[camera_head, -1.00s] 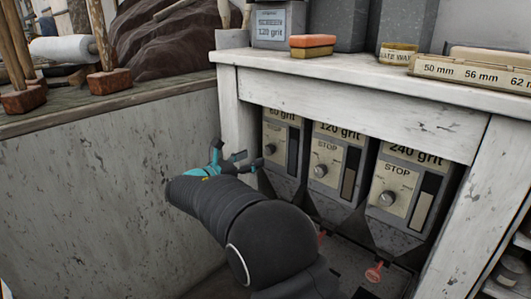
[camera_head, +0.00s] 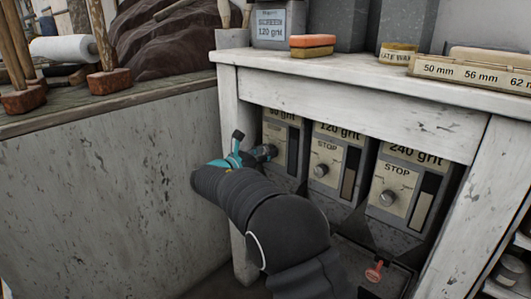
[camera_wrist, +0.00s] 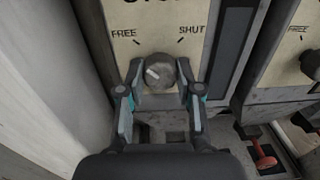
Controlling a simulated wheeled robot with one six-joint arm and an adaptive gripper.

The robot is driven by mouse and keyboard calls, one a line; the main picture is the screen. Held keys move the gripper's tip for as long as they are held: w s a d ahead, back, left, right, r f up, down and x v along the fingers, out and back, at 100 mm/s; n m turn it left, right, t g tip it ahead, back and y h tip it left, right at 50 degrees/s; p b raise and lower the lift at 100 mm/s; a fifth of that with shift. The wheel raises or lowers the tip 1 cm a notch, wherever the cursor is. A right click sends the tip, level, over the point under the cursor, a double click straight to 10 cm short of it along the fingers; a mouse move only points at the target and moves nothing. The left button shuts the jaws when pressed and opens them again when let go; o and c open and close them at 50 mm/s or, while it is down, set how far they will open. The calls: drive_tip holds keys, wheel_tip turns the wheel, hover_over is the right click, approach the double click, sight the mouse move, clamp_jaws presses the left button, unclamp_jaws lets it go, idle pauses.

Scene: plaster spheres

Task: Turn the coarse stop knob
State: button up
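The coarse stop knob (camera_wrist: 160,72) is a round grey knob on a cream plate marked FREE on the left and SHUT on the right. Its pale mark lies on the left side, toward FREE. The knob belongs to the leftmost hopper (camera_head: 283,132) under the bench, whose grit label is partly cut off by the bench edge. My gripper (camera_wrist: 160,80) is open, with one fingertip on each side of the knob. I cannot tell whether either fingertip touches it. In the head view my gripper (camera_head: 262,153) covers the knob.
The 120 grit hopper (camera_head: 333,150) and 240 grit hopper (camera_head: 403,180), each with a knob, stand to the right. A white bench leg (camera_head: 229,118) is close on the left. The bench top (camera_head: 360,72) overhangs the hoppers. Red tags (camera_head: 374,272) show below.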

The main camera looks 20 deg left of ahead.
clamp_jaws()
drive_tip(key=m+b, duration=1)
drive_tip(key=m, duration=0.3)
drive_tip(key=shift+y, duration=0.4)
drive_tip(key=shift+r+m, duration=0.15)
drive_tip(key=shift+m, duration=2.05)
